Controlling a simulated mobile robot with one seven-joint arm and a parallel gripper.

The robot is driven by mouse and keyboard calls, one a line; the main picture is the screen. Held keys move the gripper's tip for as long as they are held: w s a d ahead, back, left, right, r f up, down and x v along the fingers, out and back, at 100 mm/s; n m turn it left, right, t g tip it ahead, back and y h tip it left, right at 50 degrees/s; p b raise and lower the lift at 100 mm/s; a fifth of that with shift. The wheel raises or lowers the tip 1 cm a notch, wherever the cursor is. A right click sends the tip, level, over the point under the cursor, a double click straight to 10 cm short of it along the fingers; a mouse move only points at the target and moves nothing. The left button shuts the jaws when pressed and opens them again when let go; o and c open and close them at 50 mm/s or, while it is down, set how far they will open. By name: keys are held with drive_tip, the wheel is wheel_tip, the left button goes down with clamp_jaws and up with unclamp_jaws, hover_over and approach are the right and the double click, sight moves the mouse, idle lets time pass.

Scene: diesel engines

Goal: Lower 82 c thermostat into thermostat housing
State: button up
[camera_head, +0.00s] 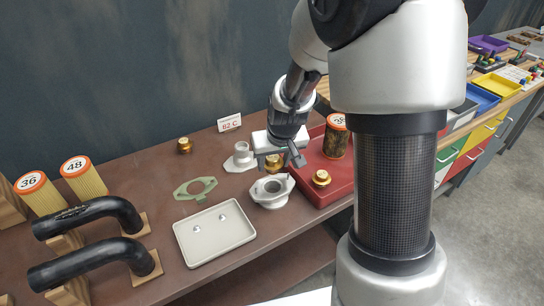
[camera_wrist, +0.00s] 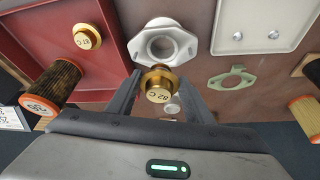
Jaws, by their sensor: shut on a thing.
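The brass 82 C thermostat (camera_wrist: 158,86) is between the fingers of my gripper (camera_wrist: 160,80), which is shut on it; its "82 C" marking shows in the wrist view. In the head view the thermostat (camera_head: 274,162) is held above the work surface, just behind the thermostat housing. The pale grey thermostat housing (camera_head: 271,191) stands on the brown table with its round opening facing up. In the wrist view the housing (camera_wrist: 185,45) lies just beyond the fingertips, its opening empty. The thermostat slightly overlaps the housing's near edge there; their height gap is unclear.
A red tray (camera_head: 318,192) right of the housing holds another brass thermostat (camera_head: 322,178) and a dark, dirty filter (camera_head: 336,140). A green gasket (camera_head: 184,194), white outlet cover (camera_head: 240,160) and pale tray with two bolts (camera_head: 188,252) lie nearby. Another brass piece (camera_head: 184,145) stands behind.

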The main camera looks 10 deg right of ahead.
sight(274, 171)
drive_tip(key=shift+f+b, duration=2.9)
drive_tip(key=shift+f, duration=1.15)
drive_tip(key=shift+s+f+b, duration=0.6)
drive_tip(key=shift+f+b, duration=0.25)
drive_tip(key=shift+s+d+f+b, duration=0.1)
drive_tip(key=shift+s+f+b, duration=0.1)
drive_tip(key=shift+f+b, duration=0.4)
drive_tip(key=shift+s+d+f+b, duration=0.1)
drive_tip(key=shift+s+f+b, duration=0.1)
drive_tip(key=shift+f+b, duration=0.35)
drive_tip(key=shift+r, duration=0.1)
drive_tip(key=o, duration=0.8)
drive_tip(key=shift+o, duration=0.3)
drive_tip(key=shift+w+a+r+p, duration=0.1)
drive_tip(key=shift+w+r+p, duration=0.15)
drive_tip(key=shift+r+p, duration=0.45)
drive_tip(key=shift+w+r+p, duration=0.25)
drive_tip(key=shift+r+p, duration=0.35)
drive_tip(key=shift+r, duration=0.1)
drive_tip(key=shift+w+a+r+p, duration=0.1)
drive_tip(key=shift+w+r+p, duration=0.15)
drive_tip(key=shift+r+p, duration=0.45)
drive_tip(key=shift+o, duration=0.5)
drive_tip(key=shift+w+r, duration=0.1)
drive_tip(key=shift+r, duration=0.2)
drive_tip(key=shift+r+p, duration=1)
drive_tip(key=shift+r, duration=0.45)
